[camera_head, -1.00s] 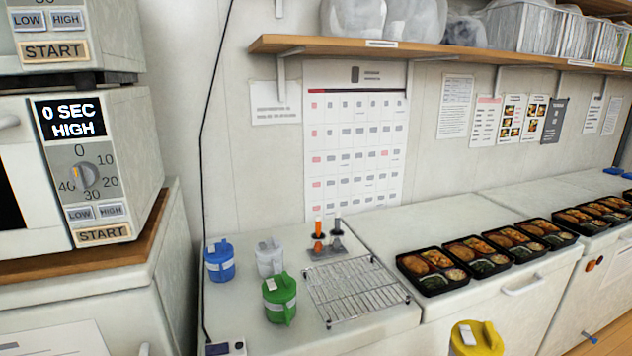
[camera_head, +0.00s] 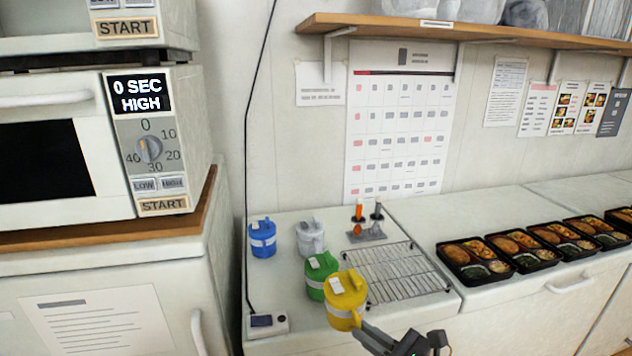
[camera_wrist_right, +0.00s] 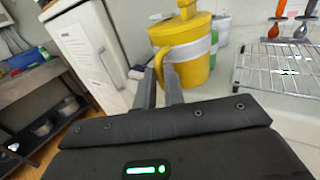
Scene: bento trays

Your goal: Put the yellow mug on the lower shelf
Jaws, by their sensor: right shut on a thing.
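The yellow mug (camera_head: 345,298) has a lid and a pale band. My right gripper (camera_head: 364,328) is shut on it at its handle side and holds it upright in front of the counter. In the right wrist view the yellow mug (camera_wrist_right: 183,50) is at the fingertips (camera_wrist_right: 160,72). A wooden wall shelf (camera_head: 400,27) runs above the counter. In the right wrist view a grey table at the left has a low shelf (camera_wrist_right: 22,142) with dark pots. I cannot tell which one is the lower shelf. My left gripper is not in view.
A blue mug (camera_head: 262,238), a white mug (camera_head: 310,240) and a green mug (camera_head: 318,272) stand on the counter, the green one partly behind the yellow mug. A wire rack (camera_head: 395,273) and several bento trays (camera_head: 475,262) lie to the right. Microwaves (camera_head: 155,95) stand at the left.

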